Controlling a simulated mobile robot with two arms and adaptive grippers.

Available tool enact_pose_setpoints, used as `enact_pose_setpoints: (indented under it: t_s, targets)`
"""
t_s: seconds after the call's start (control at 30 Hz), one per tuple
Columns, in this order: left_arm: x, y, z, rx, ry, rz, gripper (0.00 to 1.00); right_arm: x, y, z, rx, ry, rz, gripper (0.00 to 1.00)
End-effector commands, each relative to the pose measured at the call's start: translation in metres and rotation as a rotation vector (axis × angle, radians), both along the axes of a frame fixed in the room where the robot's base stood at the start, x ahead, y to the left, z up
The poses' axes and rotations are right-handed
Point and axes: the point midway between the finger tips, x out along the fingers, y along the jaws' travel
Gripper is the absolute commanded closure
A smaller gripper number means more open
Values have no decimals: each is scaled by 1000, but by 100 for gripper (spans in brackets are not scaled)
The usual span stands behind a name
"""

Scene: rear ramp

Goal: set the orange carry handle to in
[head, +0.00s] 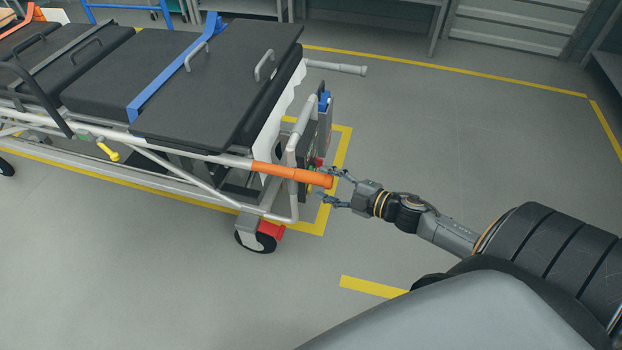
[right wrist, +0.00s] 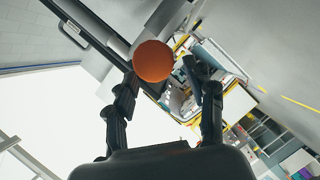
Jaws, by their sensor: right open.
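The orange carry handle (head: 290,173) sticks out from the near corner of the stretcher (head: 205,155), on the end of a grey tube. Its round end cap (right wrist: 153,61) shows between my fingers in the right wrist view. My right gripper (head: 331,187) is open, with its fingertips at the handle's outer end, one finger on each side. I cannot tell whether either finger touches the handle. My left gripper is not in view.
A second grey handle (head: 336,67) sticks out at the stretcher's far corner. A wheel with a red part (head: 271,230) stands below the orange handle. Yellow lines (head: 372,287) mark the floor. The floor to the right is clear, with shelving at the back.

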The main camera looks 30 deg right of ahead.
Motion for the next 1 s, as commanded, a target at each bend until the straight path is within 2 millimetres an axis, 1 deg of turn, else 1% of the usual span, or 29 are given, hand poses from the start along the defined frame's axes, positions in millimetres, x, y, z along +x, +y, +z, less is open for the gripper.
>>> enact_pose_setpoints:
  t_s: [0.03, 0.1, 0.3, 0.5, 0.77, 0.8, 0.97, 1.0]
  targets:
    - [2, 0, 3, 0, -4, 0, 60, 10, 3, -2, -1, -3, -1, 46]
    - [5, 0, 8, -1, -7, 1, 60, 20, 7, -5, 1, -2, 0, 46]
    - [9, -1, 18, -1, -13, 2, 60, 41, 15, -10, 0, 0, -1, 46]
    - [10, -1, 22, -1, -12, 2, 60, 49, 19, -12, 1, 1, -1, 46]
    - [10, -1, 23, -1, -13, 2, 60, 49, 19, -12, 0, 1, -2, 46]
    - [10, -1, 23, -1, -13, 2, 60, 49, 19, -12, 0, 1, -2, 54]
    - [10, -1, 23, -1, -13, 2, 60, 49, 19, -12, 0, 1, -2, 87]
    - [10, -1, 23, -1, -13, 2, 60, 49, 19, -12, 0, 1, -2, 95]
